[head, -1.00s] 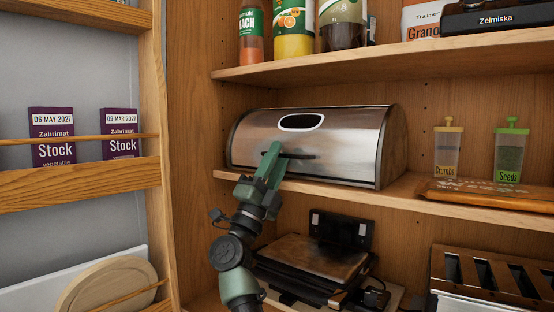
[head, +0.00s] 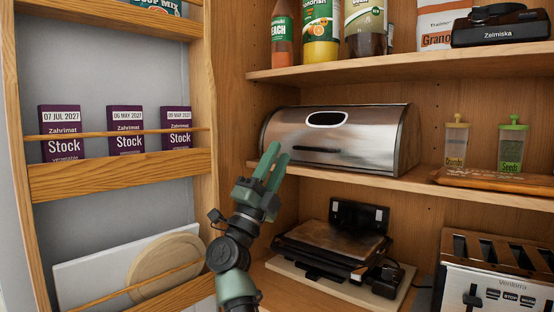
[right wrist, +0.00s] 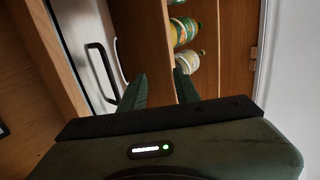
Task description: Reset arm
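My right gripper (head: 275,150) is raised in the middle of the head view, just in front of the left end of the shut steel bread bin (head: 370,135). The bread bin stands on the middle shelf, and its dark handle (head: 316,149) is to the right of my fingertips. In the right wrist view my gripper (right wrist: 160,77) has its two green fingers apart with nothing between them. The bin's handle (right wrist: 101,70) shows there, left of the fingers. My left gripper is not in view.
A door rack (head: 120,175) with purple stock boxes (head: 125,130) stands at the left. Two jars (head: 511,145) stand right of the bin. A grill (head: 330,250) and a toaster (head: 490,285) are below.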

